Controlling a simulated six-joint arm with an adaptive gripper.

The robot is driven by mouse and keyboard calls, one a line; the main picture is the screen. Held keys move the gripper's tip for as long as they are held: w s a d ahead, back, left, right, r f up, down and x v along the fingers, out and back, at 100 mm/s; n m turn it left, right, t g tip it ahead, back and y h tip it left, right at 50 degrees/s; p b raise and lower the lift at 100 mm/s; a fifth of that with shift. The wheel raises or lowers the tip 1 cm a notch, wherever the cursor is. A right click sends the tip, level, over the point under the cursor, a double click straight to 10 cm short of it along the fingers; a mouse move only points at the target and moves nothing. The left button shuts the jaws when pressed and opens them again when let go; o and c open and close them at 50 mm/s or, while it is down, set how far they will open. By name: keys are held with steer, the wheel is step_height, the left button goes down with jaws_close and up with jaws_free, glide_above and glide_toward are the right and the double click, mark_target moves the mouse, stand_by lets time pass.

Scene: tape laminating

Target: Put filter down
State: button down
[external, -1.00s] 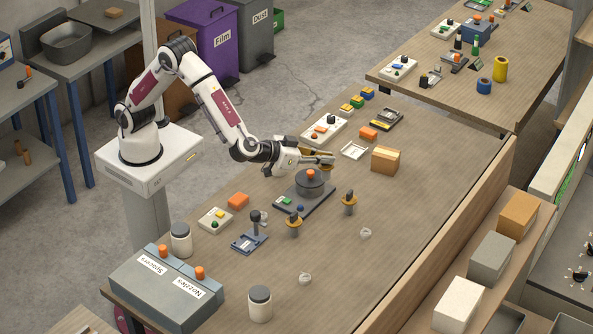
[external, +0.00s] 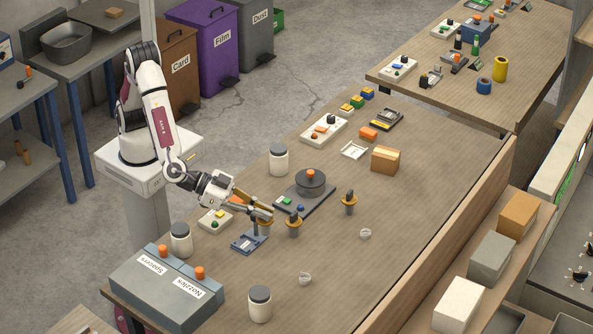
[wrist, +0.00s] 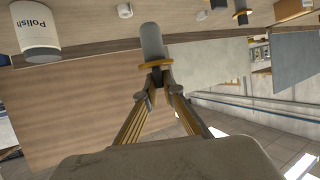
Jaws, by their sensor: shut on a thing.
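My gripper (external: 270,216) is low over the near part of the table, beside the blue-grey press-like fixture (external: 246,243). In the wrist view its fingertips (wrist: 157,76) are closed on the filter (wrist: 151,42), a grey cylinder with an orange flange. The cylinder points toward the table. Whether its lower end touches the surface I cannot tell.
A dark fixture with a round, orange-knobbed weight (external: 311,184) lies behind. White jars stand at the back (external: 278,160), left (external: 181,240) and front (external: 260,304). The table's front right is mostly clear.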

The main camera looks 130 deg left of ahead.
mark_target(263, 234)
steer(key=shift+d+f, duration=0.2)
steer(key=shift+f, duration=0.1)
steer(key=shift+f, duration=3.1)
steer(key=shift+f, duration=0.1)
steer(key=shift+f, duration=1.75)
steer(key=shift+f, duration=0.15)
steer(key=c, duration=2.2)
jaws_free()
